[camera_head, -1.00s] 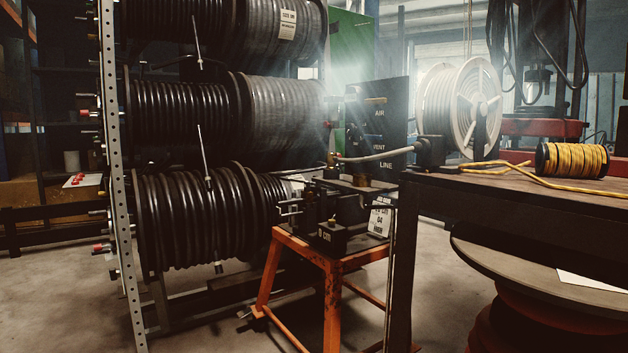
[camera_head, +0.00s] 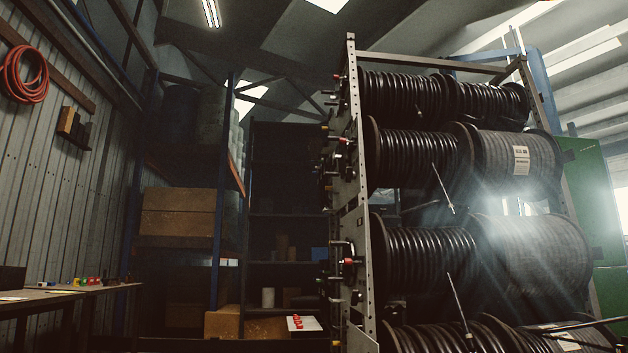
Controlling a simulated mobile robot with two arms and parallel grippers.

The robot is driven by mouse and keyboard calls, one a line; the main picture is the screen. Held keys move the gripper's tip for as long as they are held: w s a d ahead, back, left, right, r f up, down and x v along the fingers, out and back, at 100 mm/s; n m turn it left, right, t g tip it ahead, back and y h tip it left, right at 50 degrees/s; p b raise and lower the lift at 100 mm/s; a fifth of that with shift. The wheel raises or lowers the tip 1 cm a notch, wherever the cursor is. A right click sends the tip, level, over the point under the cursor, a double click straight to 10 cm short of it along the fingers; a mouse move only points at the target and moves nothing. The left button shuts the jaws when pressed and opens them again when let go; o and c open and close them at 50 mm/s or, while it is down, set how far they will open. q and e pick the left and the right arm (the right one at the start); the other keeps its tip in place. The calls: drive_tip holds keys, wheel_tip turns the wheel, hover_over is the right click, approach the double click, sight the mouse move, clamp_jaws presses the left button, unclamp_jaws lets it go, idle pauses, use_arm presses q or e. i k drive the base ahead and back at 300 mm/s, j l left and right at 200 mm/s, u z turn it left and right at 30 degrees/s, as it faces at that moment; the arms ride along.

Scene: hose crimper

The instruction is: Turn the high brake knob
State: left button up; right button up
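A tall metal rack (camera_head: 366,215) holds several reels of black hose, one above another. Small knobs and handles stick out along its left side plate. A red knob (camera_head: 337,76) sits near the top, a red-and-black knob (camera_head: 344,141) below it, and another red knob (camera_head: 348,261) lower down. I cannot tell for certain which is the high brake knob. The knobs are small and partly dark, so their turn position cannot be read. Neither of my grippers is in view.
Dark shelving with boxes (camera_head: 178,212) stands behind, left of the rack. A bench (camera_head: 50,297) with small coloured items runs along the left wall, under a coiled red hose (camera_head: 24,74). A green cabinet (camera_head: 588,190) stands at right. The floor is hardly visible.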

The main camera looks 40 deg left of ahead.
sight(351, 175)
drive_tip(key=k+j, duration=0.1)
drive_tip(key=j, duration=1.25)
drive_tip(key=k+j, duration=0.15)
drive_tip(key=j, duration=0.5)
drive_tip(key=k+j, duration=0.1)
drive_tip(key=j, duration=0.55)
drive_tip(key=k+j, duration=0.1)
drive_tip(key=j, duration=0.6)
